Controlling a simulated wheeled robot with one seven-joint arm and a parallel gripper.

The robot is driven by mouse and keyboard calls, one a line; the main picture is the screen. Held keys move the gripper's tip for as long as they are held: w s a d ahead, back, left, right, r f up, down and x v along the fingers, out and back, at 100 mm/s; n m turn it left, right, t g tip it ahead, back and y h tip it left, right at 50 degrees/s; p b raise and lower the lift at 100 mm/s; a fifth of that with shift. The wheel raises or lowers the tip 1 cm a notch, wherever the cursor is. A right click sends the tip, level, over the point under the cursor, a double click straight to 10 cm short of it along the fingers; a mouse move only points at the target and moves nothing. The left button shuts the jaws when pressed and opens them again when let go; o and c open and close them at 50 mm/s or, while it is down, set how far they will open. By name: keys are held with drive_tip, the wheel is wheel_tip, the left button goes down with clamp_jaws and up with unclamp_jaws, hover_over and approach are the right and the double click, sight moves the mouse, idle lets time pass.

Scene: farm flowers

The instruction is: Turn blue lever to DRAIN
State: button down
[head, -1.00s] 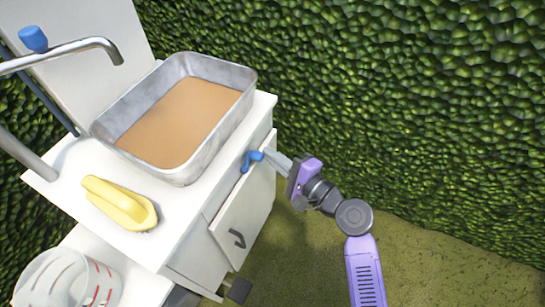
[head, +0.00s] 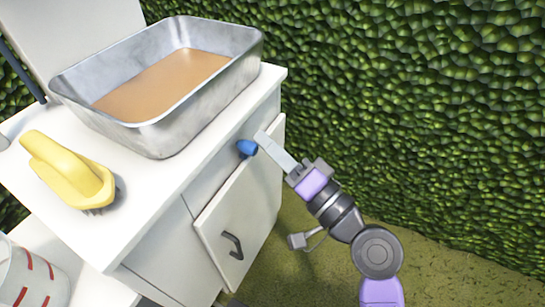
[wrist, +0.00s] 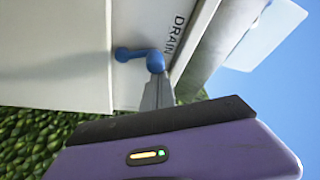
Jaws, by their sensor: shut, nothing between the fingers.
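The blue lever (head: 247,148) is on the upper front of the white cabinet (head: 215,178), below the metal basin. In the wrist view the lever (wrist: 135,54) lies sideways across the picture. Its larger rounded end is beside the printed word DRAIN (wrist: 177,36). My gripper (head: 267,140) is shut and empty, with its pale fingers at the right side of the lever. In the wrist view my gripper's fingers (wrist: 157,88) meet the rounded end and seem to touch it. The lever's far end is small, so I cannot tell its exact angle.
The metal basin (head: 208,98) of brown liquid stands on the cabinet top. A yellow brush (head: 68,170) lies at its left, and a clear measuring jug (head: 35,278) is lower left. A cabinet door with a dark handle (head: 233,246) is below the lever. A green hedge (head: 420,100) is behind.

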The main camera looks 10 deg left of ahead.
drive_tip(key=shift+s+a+f+n+b, duration=0.1)
drive_tip(key=shift+s+a+n+b, duration=0.1)
drive_tip(key=shift+s+n+b, duration=0.35)
drive_tip(key=shift+s+a+f, duration=0.1)
drive_tip(key=shift+s+a, duration=0.05)
drive_tip(key=shift+s, duration=0.15)
idle(0.3)
